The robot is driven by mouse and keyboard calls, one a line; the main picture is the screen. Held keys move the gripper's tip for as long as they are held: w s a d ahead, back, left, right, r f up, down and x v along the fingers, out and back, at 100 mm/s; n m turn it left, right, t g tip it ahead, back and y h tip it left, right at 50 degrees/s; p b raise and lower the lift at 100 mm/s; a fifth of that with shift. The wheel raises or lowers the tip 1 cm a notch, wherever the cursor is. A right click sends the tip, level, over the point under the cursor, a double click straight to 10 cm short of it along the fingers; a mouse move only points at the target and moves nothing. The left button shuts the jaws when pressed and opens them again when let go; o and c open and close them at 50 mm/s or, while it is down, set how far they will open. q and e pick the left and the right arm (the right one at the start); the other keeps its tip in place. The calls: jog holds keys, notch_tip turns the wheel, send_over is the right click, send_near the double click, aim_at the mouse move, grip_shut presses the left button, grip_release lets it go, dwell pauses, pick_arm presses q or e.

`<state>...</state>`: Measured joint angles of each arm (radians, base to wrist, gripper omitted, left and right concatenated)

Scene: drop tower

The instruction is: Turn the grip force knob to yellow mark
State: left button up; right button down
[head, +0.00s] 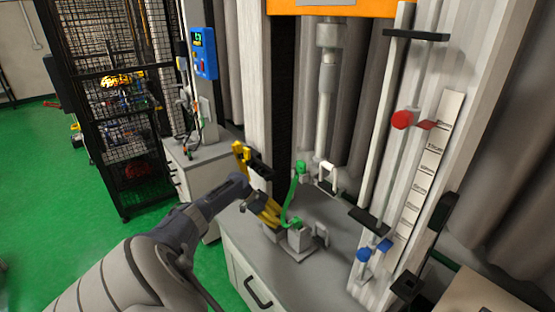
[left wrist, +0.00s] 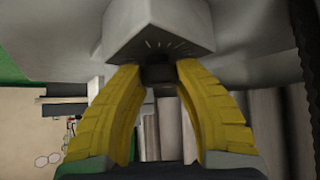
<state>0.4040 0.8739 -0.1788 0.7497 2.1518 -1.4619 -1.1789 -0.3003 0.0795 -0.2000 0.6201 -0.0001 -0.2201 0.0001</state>
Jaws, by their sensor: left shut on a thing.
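My left gripper (head: 272,216) has yellow fingers and reaches the small grey fixture on the grey bench from the left. In the left wrist view its fingertips (left wrist: 159,70) are shut on a small dark knob (left wrist: 158,75). The knob is on a light grey block (left wrist: 158,22) with a fan of fine tick marks above the knob. I cannot make out a yellow mark or where the knob points. In the head view the knob is hidden at the fingers. My right gripper is not in view.
Green curved parts (head: 297,185) stand close beside the fingers. The grey bench (head: 300,285) is clear in front. A pale column with a scale (head: 425,170), a red knob (head: 402,120) and a blue knob (head: 363,254) stands at the right. A black mesh cage (head: 115,140) stands at the left.

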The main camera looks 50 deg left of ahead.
pick_arm(q)
jog(key=shift+d+f, duration=0.1)
jog(key=shift+d, duration=0.05)
jog(key=o, duration=1.2)
jog(key=v, duration=1.2)
